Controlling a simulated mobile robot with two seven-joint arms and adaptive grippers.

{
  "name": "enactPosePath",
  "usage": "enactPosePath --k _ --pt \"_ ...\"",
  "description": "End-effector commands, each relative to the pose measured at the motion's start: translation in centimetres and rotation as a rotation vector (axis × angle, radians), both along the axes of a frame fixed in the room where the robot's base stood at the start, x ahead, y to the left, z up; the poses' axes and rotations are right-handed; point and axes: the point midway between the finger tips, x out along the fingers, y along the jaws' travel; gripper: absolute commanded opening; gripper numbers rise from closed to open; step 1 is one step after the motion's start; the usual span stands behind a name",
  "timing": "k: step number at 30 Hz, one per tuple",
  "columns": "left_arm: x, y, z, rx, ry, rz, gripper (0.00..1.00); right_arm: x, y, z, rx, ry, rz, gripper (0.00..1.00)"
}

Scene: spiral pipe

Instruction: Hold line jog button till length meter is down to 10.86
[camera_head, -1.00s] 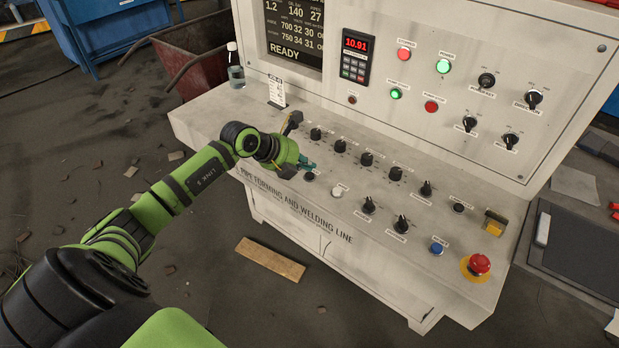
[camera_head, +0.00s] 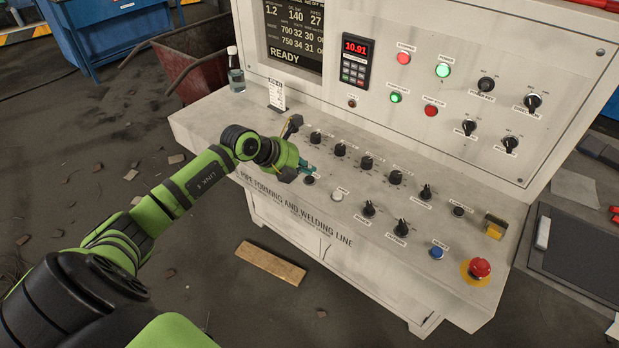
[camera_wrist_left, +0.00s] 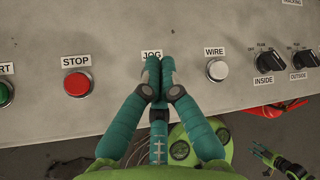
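The length meter (camera_head: 356,46) on the upright panel reads 10.91 in red digits. A green and dark part (camera_wrist_left: 280,162), possibly my right gripper, shows small at the lower right of that view.
In the wrist view, the red stop button (camera_wrist_left: 77,82) is left of the fingers and the white wire button (camera_wrist_left: 217,69) is right. Several black knobs stand behind the fingers. A red emergency button (camera_head: 480,267) sits at the console's right end. A bottle (camera_head: 235,72) stands at its left.

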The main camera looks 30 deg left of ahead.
Motion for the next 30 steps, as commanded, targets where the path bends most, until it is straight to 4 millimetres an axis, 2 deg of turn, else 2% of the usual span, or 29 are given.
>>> enactPosePath --k 15,30 --pt "0.0 0.0 -0.9 0.001 0.000 0.001 0.00 0.0 0.0 -0.6 0.000 0.000 0.000 0.40" --pt "0.0 0.0 -1.0 0.000 0.000 0.000 0.00 0.0 0.0 -0.6 0.000 0.001 0.000 0.40"
